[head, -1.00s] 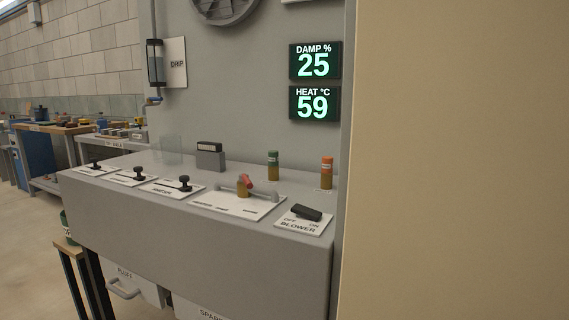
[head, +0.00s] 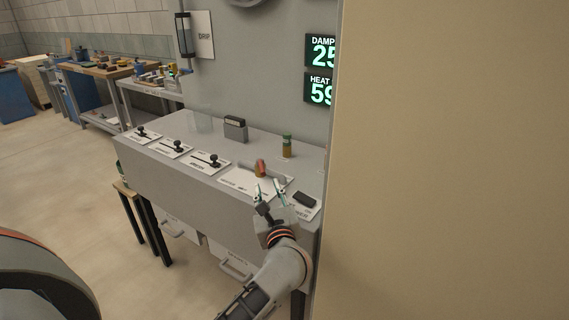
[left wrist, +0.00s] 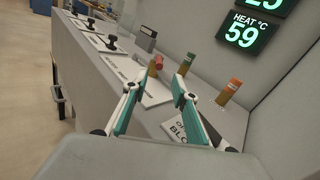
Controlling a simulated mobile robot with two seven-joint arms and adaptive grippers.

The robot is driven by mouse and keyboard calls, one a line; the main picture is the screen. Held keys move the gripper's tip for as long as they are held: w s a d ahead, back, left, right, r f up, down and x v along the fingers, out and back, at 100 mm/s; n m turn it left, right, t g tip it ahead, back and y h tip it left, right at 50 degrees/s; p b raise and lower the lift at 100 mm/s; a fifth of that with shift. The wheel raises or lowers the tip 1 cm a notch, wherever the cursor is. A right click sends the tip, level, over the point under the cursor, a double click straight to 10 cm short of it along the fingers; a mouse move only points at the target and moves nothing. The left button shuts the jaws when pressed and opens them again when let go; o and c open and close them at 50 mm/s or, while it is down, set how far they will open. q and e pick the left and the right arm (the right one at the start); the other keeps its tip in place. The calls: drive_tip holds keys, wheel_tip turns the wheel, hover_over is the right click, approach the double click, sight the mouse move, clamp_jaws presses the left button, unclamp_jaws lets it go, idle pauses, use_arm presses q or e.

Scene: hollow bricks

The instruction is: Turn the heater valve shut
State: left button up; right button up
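The valve, a red lever on a brass-coloured body (head: 261,168), sits on a grey pipe over a white plate on the sloped console top. In the left wrist view the valve (left wrist: 156,65) shows beyond and between my fingertips. My left gripper (head: 267,189) is open and empty, on the near side of the valve and apart from it. Its two green-lined fingers are spread in the left wrist view (left wrist: 155,83). My right gripper is not in view.
The black blower switch (head: 306,199) is close right of my gripper. Several black-knobbed levers (head: 214,160) line the console to the left. A green-capped post (head: 287,146) and an orange-capped post (left wrist: 229,92) stand behind. A beige wall (head: 450,160) blocks the right.

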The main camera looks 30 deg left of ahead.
sight(263, 174)
use_arm(q)
drive_tip(key=shift+w+a, duration=0.2)
drive_tip(key=shift+w, duration=0.1)
drive_tip(key=shift+x, duration=3.55)
drive_tip(key=shift+a, duration=0.1)
clamp_jaws()
